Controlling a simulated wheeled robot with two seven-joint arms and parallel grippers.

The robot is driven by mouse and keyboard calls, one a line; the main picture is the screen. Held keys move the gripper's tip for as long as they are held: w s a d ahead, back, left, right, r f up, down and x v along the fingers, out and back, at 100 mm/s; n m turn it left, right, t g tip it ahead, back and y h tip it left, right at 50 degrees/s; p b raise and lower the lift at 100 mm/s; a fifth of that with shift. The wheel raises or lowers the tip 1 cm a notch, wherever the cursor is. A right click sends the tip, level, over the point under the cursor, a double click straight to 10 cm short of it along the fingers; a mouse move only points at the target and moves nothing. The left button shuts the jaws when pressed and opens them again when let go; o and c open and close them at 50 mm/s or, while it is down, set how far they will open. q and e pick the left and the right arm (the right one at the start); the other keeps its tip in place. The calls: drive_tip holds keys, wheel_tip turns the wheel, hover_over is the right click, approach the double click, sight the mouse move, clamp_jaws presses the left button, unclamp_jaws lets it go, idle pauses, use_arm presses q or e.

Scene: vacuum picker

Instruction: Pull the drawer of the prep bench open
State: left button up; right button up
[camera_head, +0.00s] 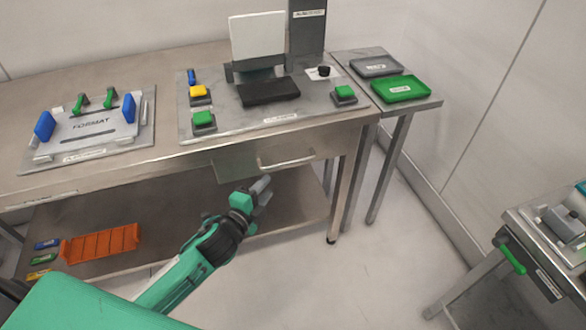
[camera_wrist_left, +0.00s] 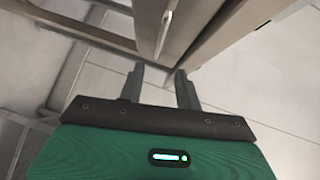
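The prep bench (camera_head: 150,157) has a drawer (camera_head: 237,165) under its right part, with a metal bar handle (camera_head: 286,163) on its front. I cannot see a clear gap that would show the drawer open. My left gripper (camera_head: 264,188) is below and a little left of the handle, apart from it. In the left wrist view its two fingers (camera_wrist_left: 158,88) are spread with nothing between them. The handle (camera_wrist_left: 164,32) shows there beyond the fingertips, near the top middle. My right gripper is in neither view.
A lower shelf (camera_head: 185,222) holds an orange tray (camera_head: 100,244) and several small coloured boxes. A side table (camera_head: 425,103) with a grey tray (camera_head: 376,66) and a green tray (camera_head: 401,88) adjoins the bench. Another bench stands at the right. The floor (camera_head: 340,275) between is clear.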

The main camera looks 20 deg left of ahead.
sight(288, 163)
use_arm(q)
drive_tip(key=x, duration=1.3)
drive_tip(key=shift+a+b, duration=0.15)
drive_tip(key=shift+b, duration=0.2)
drive_tip(key=shift+w, duration=0.1)
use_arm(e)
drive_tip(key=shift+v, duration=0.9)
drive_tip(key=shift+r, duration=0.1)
use_arm(q)
drive_tip(key=shift+c, duration=0.2)
clamp_jaws()
